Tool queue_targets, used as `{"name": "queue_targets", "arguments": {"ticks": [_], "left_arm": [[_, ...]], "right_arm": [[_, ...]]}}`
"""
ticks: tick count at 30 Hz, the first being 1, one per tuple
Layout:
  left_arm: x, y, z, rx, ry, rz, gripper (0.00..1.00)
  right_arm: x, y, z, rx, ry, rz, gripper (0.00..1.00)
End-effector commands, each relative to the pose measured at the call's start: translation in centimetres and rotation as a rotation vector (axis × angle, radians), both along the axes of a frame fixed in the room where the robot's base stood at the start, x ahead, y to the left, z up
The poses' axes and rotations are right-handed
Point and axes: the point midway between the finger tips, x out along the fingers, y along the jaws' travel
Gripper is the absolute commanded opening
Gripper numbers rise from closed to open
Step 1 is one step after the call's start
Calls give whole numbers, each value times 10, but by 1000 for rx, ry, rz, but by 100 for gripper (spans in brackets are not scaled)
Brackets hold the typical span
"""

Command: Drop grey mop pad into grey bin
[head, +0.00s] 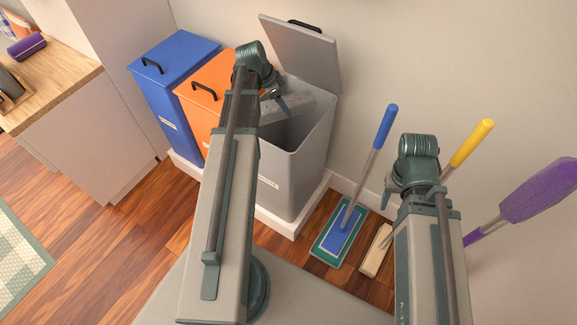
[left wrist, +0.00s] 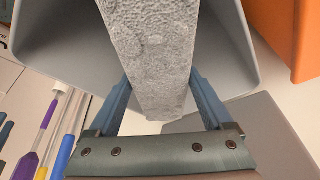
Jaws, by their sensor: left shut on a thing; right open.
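The grey bin (head: 300,170) stands at the right end of a row of bins, its lid (head: 305,50) raised against the wall. My left gripper (head: 279,98) is shut on the grey mop pad (head: 298,104), which is held at the bin's open mouth. In the left wrist view, the speckled pad (left wrist: 153,50) sits between the blue-grey fingers of my left gripper (left wrist: 160,95), with the bin's walls (left wrist: 60,55) around and below it. My right gripper (head: 388,188) is open near the mops; its fingers are mostly hidden behind my arm.
An orange bin (head: 200,118) and a blue bin (head: 172,75) with closed lids stand to the left on a white plinth (head: 275,218). Blue-handled (head: 376,140) and yellow-handled (head: 468,146) mops and a purple duster (head: 540,190) stand at right. A wooden counter (head: 50,88) is at far left.

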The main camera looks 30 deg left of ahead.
Motion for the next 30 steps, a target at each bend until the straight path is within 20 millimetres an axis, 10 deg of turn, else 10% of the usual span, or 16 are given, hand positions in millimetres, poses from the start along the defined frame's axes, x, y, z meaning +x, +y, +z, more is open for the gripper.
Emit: {"name": "queue_targets", "arguments": {"ticks": [10, 11, 13, 30], "left_arm": [[0, 0, -7, 0, 0, 0, 30], [0, 0, -7, 0, 0, 0, 86], [0, 0, -7, 0, 0, 0, 98], [-4, 3, 10, 0, 0, 1, 100]], "right_arm": [[0, 0, -7, 0, 0, 0, 50], [0, 0, -7, 0, 0, 0, 50], [0, 0, -7, 0, 0, 0, 50], [0, 0, 10, 0, 0, 0, 50]]}}
